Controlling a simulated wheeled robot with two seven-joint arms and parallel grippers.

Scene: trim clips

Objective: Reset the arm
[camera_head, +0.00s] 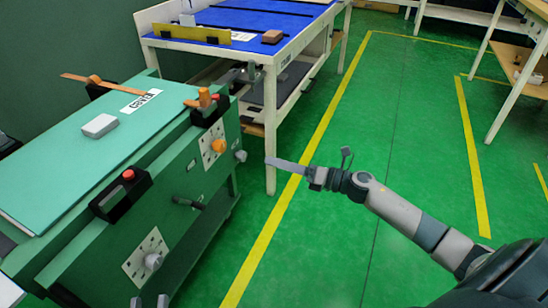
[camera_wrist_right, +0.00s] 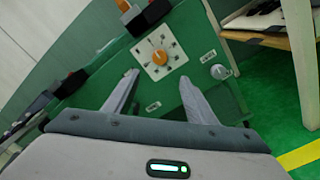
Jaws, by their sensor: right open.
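My right arm (camera_head: 400,212) reaches in from the lower right of the head view. Its gripper (camera_head: 272,161) is seen side-on over the green floor, to the right of the green machine. In the right wrist view the two fingers (camera_wrist_right: 157,82) stand apart with nothing between them. They point towards the machine's side panel, with an orange knob beyond. Two grey fingertips of my left gripper (camera_head: 150,301) show at the bottom edge of the head view, with a gap between them. The rest of my left arm is out of frame.
The green machine (camera_head: 50,185) carries a small grey block (camera_head: 99,125), an orange knob (camera_head: 218,145) and a red button (camera_head: 128,175). A blue-topped workbench (camera_head: 255,20) stands behind. White shelving (camera_head: 505,60) is at the far right. The floor between is clear.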

